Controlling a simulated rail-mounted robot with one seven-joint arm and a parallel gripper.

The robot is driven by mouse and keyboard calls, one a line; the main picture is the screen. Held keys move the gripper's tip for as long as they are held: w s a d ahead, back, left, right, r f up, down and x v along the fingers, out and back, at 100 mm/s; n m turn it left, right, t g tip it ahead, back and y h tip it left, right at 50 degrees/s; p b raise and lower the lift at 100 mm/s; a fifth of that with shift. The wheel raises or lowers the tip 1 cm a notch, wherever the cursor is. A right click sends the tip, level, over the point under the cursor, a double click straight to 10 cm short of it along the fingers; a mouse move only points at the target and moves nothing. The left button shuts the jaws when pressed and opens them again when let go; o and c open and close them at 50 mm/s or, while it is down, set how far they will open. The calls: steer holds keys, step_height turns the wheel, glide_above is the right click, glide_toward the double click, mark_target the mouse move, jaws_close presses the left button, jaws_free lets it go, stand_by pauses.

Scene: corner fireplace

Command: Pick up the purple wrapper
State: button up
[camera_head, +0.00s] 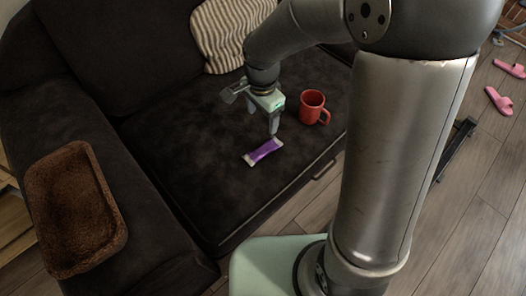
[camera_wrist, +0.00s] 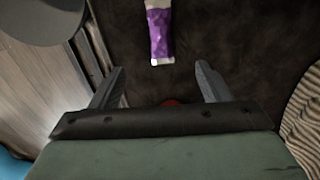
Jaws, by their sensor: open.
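The purple wrapper (camera_head: 263,151) lies flat on the dark sofa seat, purple in the middle with whitish ends. It also shows at the top of the wrist view (camera_wrist: 160,33), ahead of the fingers. My gripper (camera_head: 262,128) hangs above the seat, just behind the wrapper in the head view. In the wrist view my gripper (camera_wrist: 160,86) has its two fingers wide apart with nothing between them. It is apart from the wrapper.
A red mug (camera_head: 313,107) stands on the seat just right of my gripper. A striped cushion (camera_head: 232,32) leans at the back. A brown tray-like basket (camera_head: 112,205) rests on the left armrest. The dark seat (camera_head: 190,130) left of the wrapper is clear. Pink slippers (camera_head: 499,100) lie on the floor.

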steer(key=b, duration=0.4)
glide_above(263, 149)
step_height(263, 149, down, 11)
steer(key=shift+r, duration=0.1)
step_height(263, 149, down, 5)
steer(key=shift+w+f+b, duration=0.1)
steer(key=shift+f+b, duration=0.05)
steer(key=shift+b, duration=1)
steer(key=shift+c, duration=0.3)
steer(key=c, duration=1.3)
